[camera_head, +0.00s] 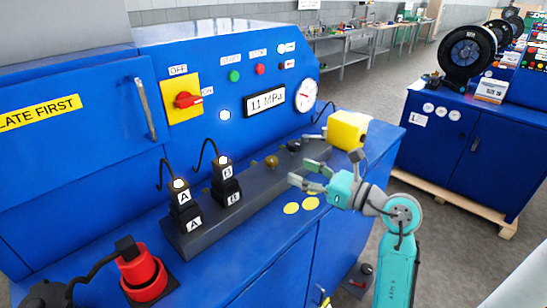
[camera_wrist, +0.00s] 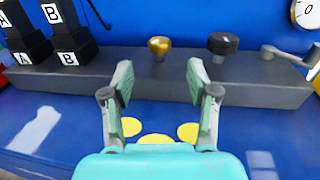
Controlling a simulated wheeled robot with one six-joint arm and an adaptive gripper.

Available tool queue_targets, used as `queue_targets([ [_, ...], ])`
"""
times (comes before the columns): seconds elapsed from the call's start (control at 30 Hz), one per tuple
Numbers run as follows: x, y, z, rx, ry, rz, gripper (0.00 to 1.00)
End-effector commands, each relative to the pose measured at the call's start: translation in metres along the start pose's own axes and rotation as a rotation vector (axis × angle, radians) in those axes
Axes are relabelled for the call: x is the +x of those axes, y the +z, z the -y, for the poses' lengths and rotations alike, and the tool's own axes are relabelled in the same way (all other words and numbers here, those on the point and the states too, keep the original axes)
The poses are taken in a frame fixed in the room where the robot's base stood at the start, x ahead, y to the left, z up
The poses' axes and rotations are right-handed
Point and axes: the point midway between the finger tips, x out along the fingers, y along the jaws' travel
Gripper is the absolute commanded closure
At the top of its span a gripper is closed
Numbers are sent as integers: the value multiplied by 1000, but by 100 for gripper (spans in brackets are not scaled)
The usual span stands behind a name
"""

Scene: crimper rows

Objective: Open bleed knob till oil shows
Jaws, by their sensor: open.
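A small brass knob (camera_head: 271,161) stands on the dark manifold bar (camera_head: 245,194) on the blue machine. In the wrist view the brass knob (camera_wrist: 159,47) sits ahead of my gripper, centred between the fingers. A black round knob (camera_wrist: 222,43) stands to its right on the same bar. No label shows on either knob. The bar around the brass knob looks dark and bare. My gripper (camera_head: 303,176) is open and empty, in front of the bar and apart from the knob. It also shows in the wrist view (camera_wrist: 160,76).
Black plugs marked A (camera_head: 185,197) and B (camera_head: 226,168) stand on the bar's left. A yellow block (camera_head: 347,130) is behind my gripper. A red round part (camera_head: 142,273) sits at front left. Yellow discs (camera_head: 291,208) lie on the blue top. The display (camera_head: 265,101) reads 11 MPa beside a gauge (camera_head: 305,95).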

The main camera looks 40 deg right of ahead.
Motion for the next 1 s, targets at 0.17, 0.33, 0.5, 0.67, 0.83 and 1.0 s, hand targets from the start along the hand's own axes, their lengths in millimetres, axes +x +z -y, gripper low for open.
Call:
queue_targets([
  [0.17,30,0,-1,1,5,1,41],
  [0.33,60,1,-1,1,4,3,41],
  [0.5,83,1,-1,1,2,3,41],
  [0.67,94,1,0,1,1,3,41],
  [0.83,97,1,0,1,0,3,41],
  [1.0,97,1,0,1,0,3,41],
])
